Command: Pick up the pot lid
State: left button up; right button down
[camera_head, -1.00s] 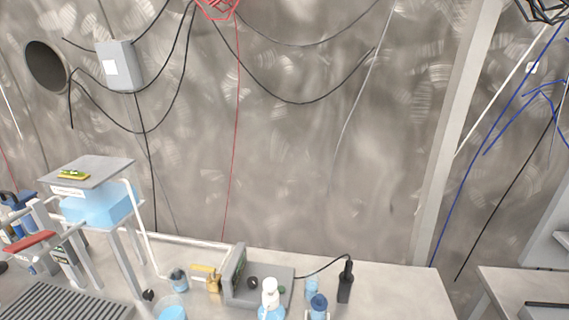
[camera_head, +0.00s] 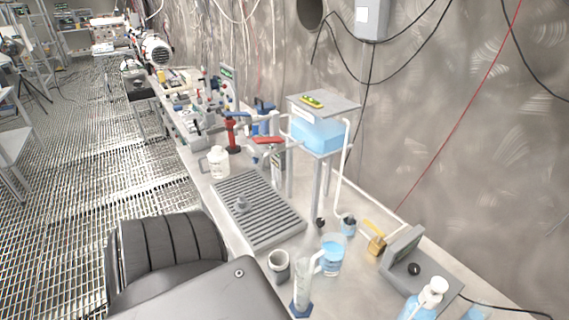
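I cannot make out a pot lid in this view. A long steel workbench (camera_head: 345,290) runs along the wall, carrying lab gear. A grey ribbed tray (camera_head: 255,212) lies on it with a small grey object (camera_head: 241,203) on top. Neither of my grippers is in view. A dark ribbed part and a grey panel at the lower left look like my own body and hide part of the bench front and floor.
A white bottle (camera_head: 218,162), a blue-liquid beaker (camera_head: 333,254), a grey cup (camera_head: 279,265) and a cylinder (camera_head: 302,288) stand on the bench. A raised stand holds a blue tank (camera_head: 318,132). The grated floor (camera_head: 70,180) is open at left.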

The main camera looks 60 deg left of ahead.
aim_at(242, 201)
jog(key=z, duration=0.3)
jog(key=k, duration=1.15)
jog(key=u, duration=1.8)
jog(key=i, duration=0.55)
jog(key=u, duration=0.05)
